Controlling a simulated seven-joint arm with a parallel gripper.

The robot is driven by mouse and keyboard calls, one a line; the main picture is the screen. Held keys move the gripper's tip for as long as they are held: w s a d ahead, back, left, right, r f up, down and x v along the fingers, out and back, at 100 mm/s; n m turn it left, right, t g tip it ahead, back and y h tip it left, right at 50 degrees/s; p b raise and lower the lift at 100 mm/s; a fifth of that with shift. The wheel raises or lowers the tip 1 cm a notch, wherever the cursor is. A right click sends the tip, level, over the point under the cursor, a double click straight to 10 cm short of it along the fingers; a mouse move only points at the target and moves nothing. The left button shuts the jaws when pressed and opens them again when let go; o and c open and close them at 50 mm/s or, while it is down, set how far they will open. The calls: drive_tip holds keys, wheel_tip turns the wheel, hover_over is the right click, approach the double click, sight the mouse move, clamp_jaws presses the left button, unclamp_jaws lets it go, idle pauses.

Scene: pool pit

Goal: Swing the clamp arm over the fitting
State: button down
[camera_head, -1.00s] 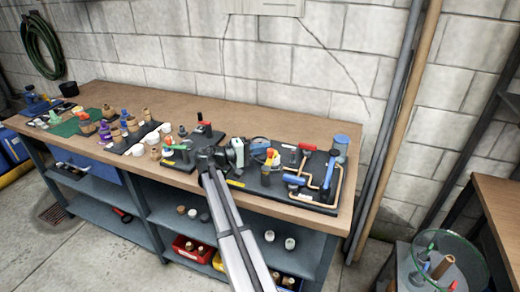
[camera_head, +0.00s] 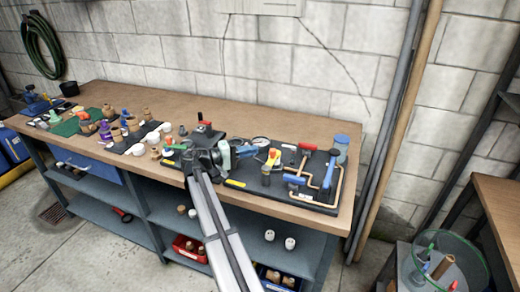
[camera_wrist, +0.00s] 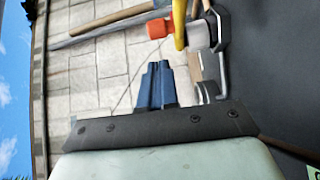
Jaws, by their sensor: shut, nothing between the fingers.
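My gripper (camera_head: 247,153) is shut and empty above the bench, with its blue fingers pointing right in the head view. In the wrist view its fingers (camera_wrist: 157,88) are together. Just right of the fingers in the head view stands a small yellow part with an orange-red end (camera_head: 272,157), probably the clamp arm. The wrist view shows a yellow bar (camera_wrist: 179,22), an orange block (camera_wrist: 159,28) and a pale cylinder (camera_wrist: 197,36) ahead of the fingers, apart from them. I cannot tell which piece is the fitting.
A black board with copper pipe (camera_head: 338,185) and blue and red handles lies to the right. A black fixture with a red knob (camera_head: 204,123) stands behind my wrist. A blue cup (camera_head: 341,140) is at the back right. The rear of the bench (camera_head: 150,100) is clear.

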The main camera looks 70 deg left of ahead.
drive_tip(key=s, duration=0.9)
drive_tip(key=shift+a+r, duration=0.15)
drive_tip(key=shift+a, duration=0.05)
